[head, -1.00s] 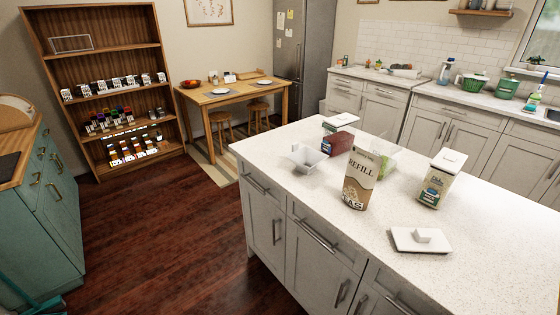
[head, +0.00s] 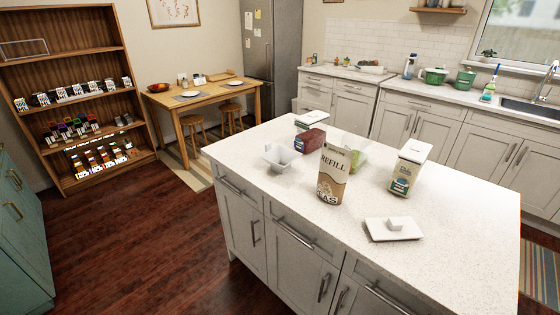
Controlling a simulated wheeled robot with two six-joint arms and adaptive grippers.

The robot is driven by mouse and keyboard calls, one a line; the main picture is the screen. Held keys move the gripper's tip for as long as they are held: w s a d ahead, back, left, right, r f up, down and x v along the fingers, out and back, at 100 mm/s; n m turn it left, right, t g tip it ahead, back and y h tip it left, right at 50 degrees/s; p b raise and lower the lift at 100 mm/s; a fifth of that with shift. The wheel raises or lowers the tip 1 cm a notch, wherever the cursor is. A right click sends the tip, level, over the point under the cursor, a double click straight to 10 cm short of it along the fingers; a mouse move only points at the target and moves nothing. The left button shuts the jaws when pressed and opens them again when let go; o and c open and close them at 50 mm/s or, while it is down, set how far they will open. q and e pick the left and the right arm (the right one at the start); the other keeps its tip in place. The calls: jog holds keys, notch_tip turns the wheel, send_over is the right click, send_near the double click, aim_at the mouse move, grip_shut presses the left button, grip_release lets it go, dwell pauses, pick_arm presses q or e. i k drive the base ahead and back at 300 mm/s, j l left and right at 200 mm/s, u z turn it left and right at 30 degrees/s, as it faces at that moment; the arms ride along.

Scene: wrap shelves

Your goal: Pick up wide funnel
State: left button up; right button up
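A pale grey, wide-mouthed piece that looks like the wide funnel (head: 282,158) sits on the white island counter (head: 455,212), near its left edge. It is small in the head view, and its lower part is hard to make out. A tall brown and cream "REFILL" carton (head: 333,176) stands to its right and nearer to me. A dark red box (head: 310,141) lies just behind it to the right. Neither of my grippers is in view.
A clear and green container (head: 358,155) is behind the refill carton. Wooden shelves (head: 70,90) stand at the left, with open floor before them.

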aim_at(279, 154)
jog(key=z, duration=0.25)
jog(key=i+j+z, duration=0.25)
jog(key=j+z, duration=0.3)
jog(key=i+j+z, duration=0.25)
jog(key=j+z, duration=0.25)
jog(key=j, duration=0.2)
